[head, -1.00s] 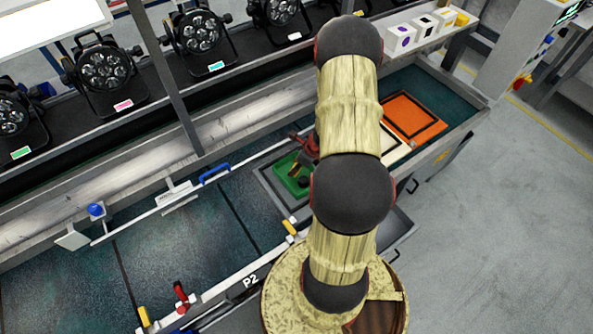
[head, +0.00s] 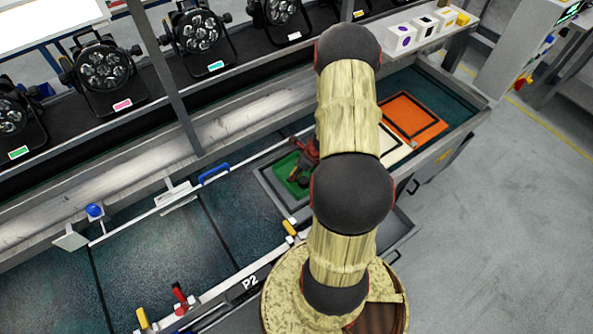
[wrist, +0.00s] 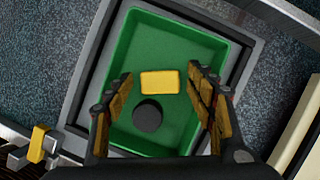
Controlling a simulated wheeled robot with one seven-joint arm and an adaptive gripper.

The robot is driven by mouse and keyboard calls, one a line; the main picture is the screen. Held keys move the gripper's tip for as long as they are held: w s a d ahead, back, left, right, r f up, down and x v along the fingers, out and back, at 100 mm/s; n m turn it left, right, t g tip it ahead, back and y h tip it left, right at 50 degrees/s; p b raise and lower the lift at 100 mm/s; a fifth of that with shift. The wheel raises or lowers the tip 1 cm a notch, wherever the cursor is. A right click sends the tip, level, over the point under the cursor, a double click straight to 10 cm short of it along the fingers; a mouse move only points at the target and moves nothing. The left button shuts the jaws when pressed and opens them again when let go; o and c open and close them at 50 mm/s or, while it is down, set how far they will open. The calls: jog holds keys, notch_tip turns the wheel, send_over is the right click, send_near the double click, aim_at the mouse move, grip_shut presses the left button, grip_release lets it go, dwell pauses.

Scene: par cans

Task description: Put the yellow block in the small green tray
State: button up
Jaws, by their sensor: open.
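The small green tray (wrist: 188,40) fills the middle of the wrist view, and it shows partly in the head view (head: 283,166) left of my arm. The yellow block (wrist: 160,82) lies inside the tray on its green floor. A dark round disc (wrist: 148,116) is in the tray just below the block in the picture. My gripper (wrist: 160,75) is open above the tray, with one finger to each side of the block and apart from it. In the head view the block cannot be made out, and my arm covers part of the tray.
An orange tray (head: 432,130) and a partly hidden pale tray (head: 396,155) lie right of my arm. A yellow-handled clamp (head: 289,228) stands near the green tray. Par cans (head: 103,70) line the back shelf. The dark belt (head: 150,255) at left is mostly clear.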

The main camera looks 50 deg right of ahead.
jog(key=shift+r, duration=0.35)
jog(key=a+p+v, duration=0.1)
jog(key=p+v, duration=0.3)
jog(key=v, duration=0.8)
jog(key=w+a+r+n+y, duration=0.1)
jog(key=w+a+r+n, duration=0.3)
jog(key=a+r+n, duration=0.7)
jog(key=w+a+r+n, duration=0.5)
jog(key=a+r+n, duration=0.3)
jog(key=r, duration=0.4)
jog(key=s+a+r+n+t+h, duration=0.1)
jog(key=s+a+r+n, duration=1.2)
jog(key=a+r+n, duration=0.1)
jog(key=shift+s+a+n+h, duration=0.2)
jog(key=shift+s+n+h, duration=0.1)
jog(key=shift+n, duration=0.4)
jog(key=shift+f, duration=0.1)
